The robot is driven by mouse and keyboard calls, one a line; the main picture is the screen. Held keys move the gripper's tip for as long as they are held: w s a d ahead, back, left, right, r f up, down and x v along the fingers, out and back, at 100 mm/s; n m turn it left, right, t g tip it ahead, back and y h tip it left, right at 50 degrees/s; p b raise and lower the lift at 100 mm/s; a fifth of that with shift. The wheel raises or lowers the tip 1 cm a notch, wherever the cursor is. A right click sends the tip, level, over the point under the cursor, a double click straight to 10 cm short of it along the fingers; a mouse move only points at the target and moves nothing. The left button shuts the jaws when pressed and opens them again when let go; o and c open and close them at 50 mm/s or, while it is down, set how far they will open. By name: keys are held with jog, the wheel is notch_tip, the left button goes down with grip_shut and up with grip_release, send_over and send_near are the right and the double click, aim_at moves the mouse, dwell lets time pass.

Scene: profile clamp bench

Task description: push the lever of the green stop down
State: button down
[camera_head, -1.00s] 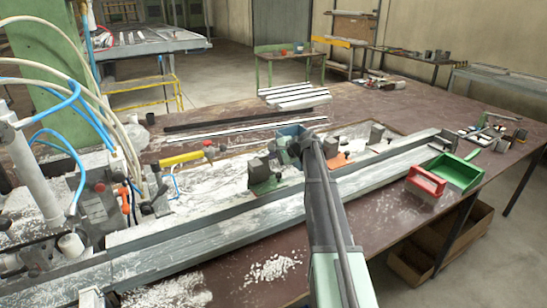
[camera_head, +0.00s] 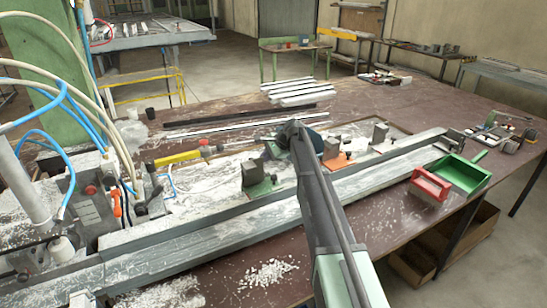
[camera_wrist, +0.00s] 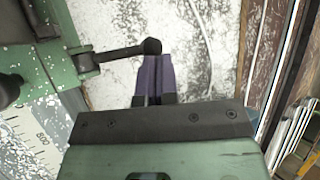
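In the head view my arm partly hides the gripper.
An orange stop (camera_head: 336,160) stands just right of my arm. A yellow-handled tool (camera_head: 177,158) lies to the left. A long grey profile (camera_head: 230,216) runs along the front. A red-handled brush (camera_head: 430,186) and a green tray (camera_head: 457,174) sit at the right.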

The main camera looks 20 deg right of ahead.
jog(key=shift+w+f+b, duration=0.5)
jog(key=shift+f+b, duration=0.1)
jog(key=shift+f, duration=0.2)
jog(key=w+d+r+p, duration=0.1)
jog(key=d+r+p, duration=0.5)
jog(key=r+p, duration=0.6)
jog(key=shift+d+r, duration=0.15)
jog(key=shift+d, duration=0.1)
